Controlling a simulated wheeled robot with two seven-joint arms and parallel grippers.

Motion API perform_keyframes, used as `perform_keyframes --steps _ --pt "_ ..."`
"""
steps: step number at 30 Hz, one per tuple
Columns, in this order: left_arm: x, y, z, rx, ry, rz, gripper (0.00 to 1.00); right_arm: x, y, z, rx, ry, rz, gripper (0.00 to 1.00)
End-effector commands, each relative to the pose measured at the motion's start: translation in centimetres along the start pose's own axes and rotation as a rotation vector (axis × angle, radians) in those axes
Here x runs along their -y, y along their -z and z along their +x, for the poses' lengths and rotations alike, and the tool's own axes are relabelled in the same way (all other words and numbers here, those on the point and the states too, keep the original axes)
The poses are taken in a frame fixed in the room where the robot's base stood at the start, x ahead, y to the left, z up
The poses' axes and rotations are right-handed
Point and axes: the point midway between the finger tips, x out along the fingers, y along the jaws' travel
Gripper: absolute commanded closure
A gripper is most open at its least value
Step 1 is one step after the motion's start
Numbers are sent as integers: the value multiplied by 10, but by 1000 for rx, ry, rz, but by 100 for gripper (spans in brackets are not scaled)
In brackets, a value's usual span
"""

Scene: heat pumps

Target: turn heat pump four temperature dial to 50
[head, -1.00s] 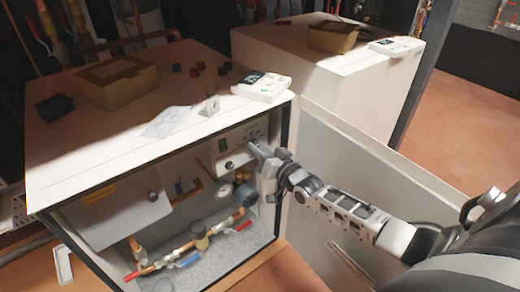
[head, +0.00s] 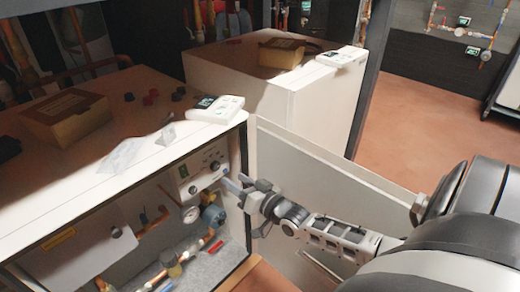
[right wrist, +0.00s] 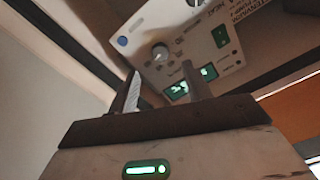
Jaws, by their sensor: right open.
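Inside an open white heat pump cabinet (head: 140,150), a white control panel (head: 203,170) carries an upper dark dial (head: 214,165) and a lower knob (head: 193,189). In the right wrist view the panel (right wrist: 205,40) shows a silver knob (right wrist: 160,52), a dark dial (right wrist: 193,3) cut by the top edge, and a lit green display (right wrist: 190,88) too blurred to read. I cannot tell which one sets temperature. My right gripper (head: 234,182) is open and empty, just right of the panel. Its fingertips (right wrist: 160,82) point at the panel; one partly covers the display. My left gripper is out of view.
The cabinet's open door (head: 330,180) stands behind my right arm. Below the panel are a blue-grey round part (head: 212,218), a gauge (head: 190,214) and copper pipes. A white device (head: 216,108) and a cardboard box (head: 66,117) lie on top. A second unit (head: 290,85) stands behind.

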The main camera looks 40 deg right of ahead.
Motion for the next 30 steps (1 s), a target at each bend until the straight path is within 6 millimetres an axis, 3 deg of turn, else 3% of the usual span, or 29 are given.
perform_keyframes --steps 6,12,18,30 --pt "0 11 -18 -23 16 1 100 0 0 -53 5 -2 1 51" --pt "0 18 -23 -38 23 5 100 0 0 -82 2 -1 1 51" --pt "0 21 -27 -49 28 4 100 0 0 -92 0 0 1 51" --pt "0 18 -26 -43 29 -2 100 0 0 -92 0 0 1 51"
